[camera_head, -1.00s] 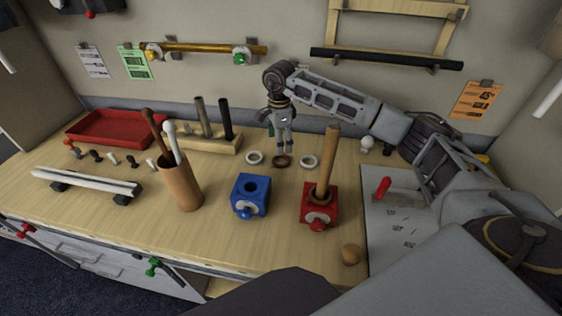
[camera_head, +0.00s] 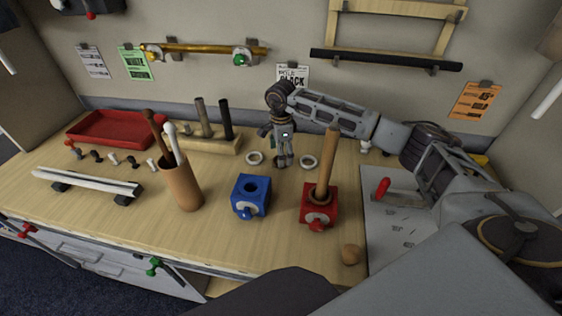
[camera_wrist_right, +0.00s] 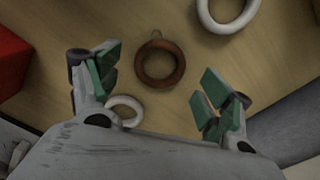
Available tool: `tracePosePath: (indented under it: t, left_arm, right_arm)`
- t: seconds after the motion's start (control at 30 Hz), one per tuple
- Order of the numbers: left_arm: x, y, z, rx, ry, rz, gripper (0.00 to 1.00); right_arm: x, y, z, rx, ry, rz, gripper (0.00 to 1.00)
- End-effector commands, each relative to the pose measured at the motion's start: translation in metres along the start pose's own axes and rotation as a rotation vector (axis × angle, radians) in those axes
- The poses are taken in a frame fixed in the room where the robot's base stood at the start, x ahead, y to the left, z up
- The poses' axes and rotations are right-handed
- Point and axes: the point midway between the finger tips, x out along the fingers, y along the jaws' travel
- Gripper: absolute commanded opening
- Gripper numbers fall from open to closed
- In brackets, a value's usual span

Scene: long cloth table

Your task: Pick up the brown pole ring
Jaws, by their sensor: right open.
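The brown pole ring (camera_wrist_right: 180,66) lies flat on the wooden table, with a small eyelet at its top edge in the right wrist view. My right gripper (camera_head: 283,163) points down just above it, and in the head view it hides most of the ring. In the wrist view the open fingers of the right gripper (camera_wrist_right: 160,77) stand on either side of the ring, a little nearer the camera, with nothing between them gripped. White rings lie left (camera_head: 247,159) and right (camera_head: 316,164) of the brown one. My left gripper is not in view.
A blue block (camera_head: 251,196) and a red block (camera_head: 319,214) holding a wooden pole stand in front of the rings. A wooden pole rack (camera_head: 215,145), a brown cup (camera_head: 181,187) and a red tray (camera_head: 118,125) are to the left. A grey board (camera_head: 395,215) lies right.

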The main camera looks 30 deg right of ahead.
Motion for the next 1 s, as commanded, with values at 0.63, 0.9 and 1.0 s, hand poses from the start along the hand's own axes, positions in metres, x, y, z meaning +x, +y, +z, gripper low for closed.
tracePosePath:
  t: [0.63,0.9,1.0]
  left_arm:
    - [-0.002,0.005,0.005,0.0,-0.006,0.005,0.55]
    - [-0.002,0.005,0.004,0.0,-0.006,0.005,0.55]
    - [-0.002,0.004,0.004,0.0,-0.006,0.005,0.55]
  right_arm:
    - [0.023,0.0,0.0,0.0,-0.001,0.0,0.79]
    - [0.023,0.0,0.0,0.0,-0.001,0.0,0.59]
    - [0.023,0.0,0.0,0.0,-0.001,0.0,0.46]
